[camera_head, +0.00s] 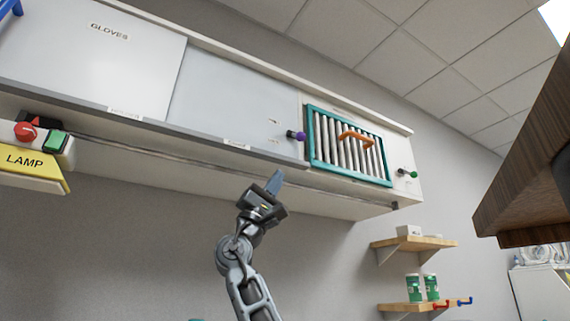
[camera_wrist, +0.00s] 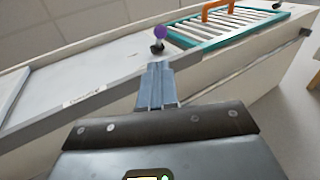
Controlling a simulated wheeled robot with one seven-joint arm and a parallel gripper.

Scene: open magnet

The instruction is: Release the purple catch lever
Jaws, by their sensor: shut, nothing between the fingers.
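The purple catch lever (camera_head: 296,135) is a small knob on a dark stem, on the cabinet front just left of the teal-framed grille. In the wrist view the purple lever (camera_wrist: 160,32) stands just beyond my fingertips, near the top middle. My gripper (camera_head: 275,179) is below and slightly left of the lever in the head view, its fingers pointing up. In the wrist view my gripper (camera_wrist: 158,68) has its fingers together, with nothing between them. The fingertips look apart from the lever; the exact gap cannot be told.
The grille (camera_head: 348,146) has a teal frame and an orange handle (camera_head: 355,135). A green knob (camera_head: 413,174) is at its right. A rail runs under the cabinet. A yellow LAMP box (camera_head: 30,165) with red and green controls is at left. A brown wooden piece (camera_head: 525,150) overhangs at right.

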